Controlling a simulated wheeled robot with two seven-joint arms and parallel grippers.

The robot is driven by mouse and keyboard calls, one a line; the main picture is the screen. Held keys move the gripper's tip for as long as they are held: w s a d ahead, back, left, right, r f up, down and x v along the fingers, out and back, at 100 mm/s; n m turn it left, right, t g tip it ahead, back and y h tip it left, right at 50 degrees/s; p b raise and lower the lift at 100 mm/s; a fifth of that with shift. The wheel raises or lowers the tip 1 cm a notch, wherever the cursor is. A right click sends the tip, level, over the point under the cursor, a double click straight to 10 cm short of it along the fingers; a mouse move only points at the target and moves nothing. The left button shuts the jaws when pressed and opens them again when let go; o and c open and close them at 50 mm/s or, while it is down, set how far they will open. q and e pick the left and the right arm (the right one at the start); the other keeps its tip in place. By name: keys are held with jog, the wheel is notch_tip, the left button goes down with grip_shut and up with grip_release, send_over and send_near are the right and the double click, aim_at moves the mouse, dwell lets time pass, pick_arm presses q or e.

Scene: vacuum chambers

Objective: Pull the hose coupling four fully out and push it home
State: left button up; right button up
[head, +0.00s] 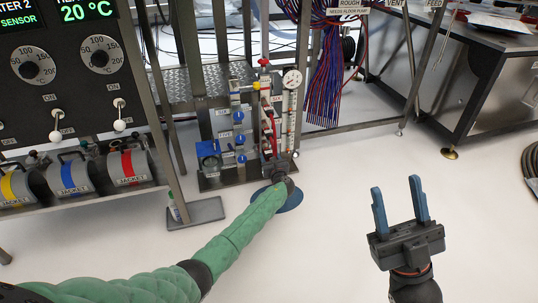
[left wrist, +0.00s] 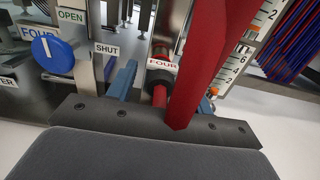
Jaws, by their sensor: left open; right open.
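In the left wrist view a white tag reading FOUR (left wrist: 162,65) sits on a dark collar with a red cylinder (left wrist: 159,95) below it, which looks like coupling four. A long red bar (left wrist: 203,55) crosses close in front of its right side. My left gripper (left wrist: 168,88) is open, with one blue finger on each side of the red parts; contact cannot be told. In the head view my left gripper (head: 277,170) is at the foot of the valve panel (head: 238,125), its fingers mostly hidden. My right gripper (head: 400,205) is open and empty above the floor at right.
A blue knob (left wrist: 47,50) with OPEN and SHUT labels is left of the coupling. A gauge (head: 292,79) tops a graduated tube at the panel's right. Metal frame posts and a steel bench (head: 490,75) stand behind.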

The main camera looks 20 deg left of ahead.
pick_arm(q)
jog(key=shift+c, duration=0.4)
grip_shut()
jog(key=shift+s+d, duration=0.15)
jog(key=shift+s, duration=0.05)
jog(key=shift+p+v, duration=1)
jog(key=shift+v, duration=0.05)
jog(key=shift+p+v, duration=1.2)
jog(key=shift+v, duration=0.5)
